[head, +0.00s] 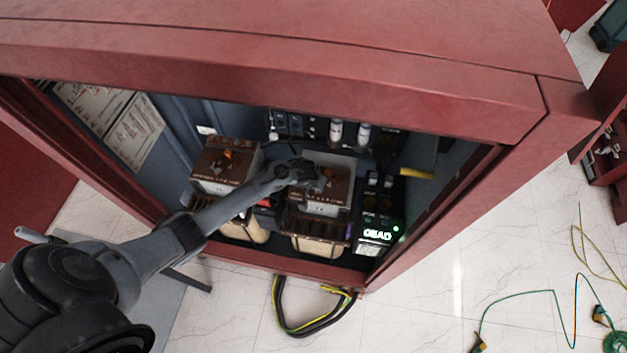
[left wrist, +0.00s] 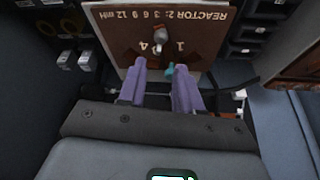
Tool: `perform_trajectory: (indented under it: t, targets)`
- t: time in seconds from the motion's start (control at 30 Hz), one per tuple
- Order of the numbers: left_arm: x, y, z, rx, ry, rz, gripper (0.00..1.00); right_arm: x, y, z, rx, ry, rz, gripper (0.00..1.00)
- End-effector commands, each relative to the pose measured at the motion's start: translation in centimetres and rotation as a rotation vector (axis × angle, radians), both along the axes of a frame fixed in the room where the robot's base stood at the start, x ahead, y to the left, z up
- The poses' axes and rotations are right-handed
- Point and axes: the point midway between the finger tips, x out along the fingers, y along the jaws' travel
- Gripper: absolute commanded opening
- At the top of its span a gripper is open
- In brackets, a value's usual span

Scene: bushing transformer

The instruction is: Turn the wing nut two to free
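The reactor 2 unit (head: 338,170) has a brown top panel and stands in the middle of the open cabinet. In the left wrist view its panel (left wrist: 110,27) carries upside-down "REACTOR 2" lettering and numbers. A grey knob-like fitting (left wrist: 160,38), possibly a wing nut, stands on that panel. A small teal piece (left wrist: 169,71) shows near the panel's near edge. My left gripper (left wrist: 160,66) has its purple fingers apart, with the tips at that edge and the grey fitting just beyond them. In the head view the left gripper (head: 308,178) is over the unit. My right gripper is not in view.
A similar brown-topped unit (head: 215,163) stands to the left. A black device with lit green lettering (head: 377,236) is to the right. The red cabinet frame (head: 400,80) surrounds the opening. Black and yellow cables (head: 315,325) hang out at the front.

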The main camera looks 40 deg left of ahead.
Motion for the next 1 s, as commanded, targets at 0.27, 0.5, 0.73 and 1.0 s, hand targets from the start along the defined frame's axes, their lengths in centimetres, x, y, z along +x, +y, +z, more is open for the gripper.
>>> perform_trajectory:
  t: [0.27, 0.5, 0.73, 1.0]
  targets:
    - [-0.7, -0.2, 1.6, 0.000, 0.000, -0.001, 0.34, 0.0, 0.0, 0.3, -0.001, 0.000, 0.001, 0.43]
    - [-0.7, -0.2, 1.7, 0.000, 0.000, 0.000, 0.34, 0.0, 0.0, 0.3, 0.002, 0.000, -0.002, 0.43]
    - [-0.8, -0.2, 1.6, 0.001, 0.002, -0.001, 0.34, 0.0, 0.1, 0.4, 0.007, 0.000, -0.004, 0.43]
    - [-6.2, -1.4, -2.3, -0.018, 0.095, -0.003, 0.34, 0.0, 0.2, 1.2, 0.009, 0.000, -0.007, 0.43]
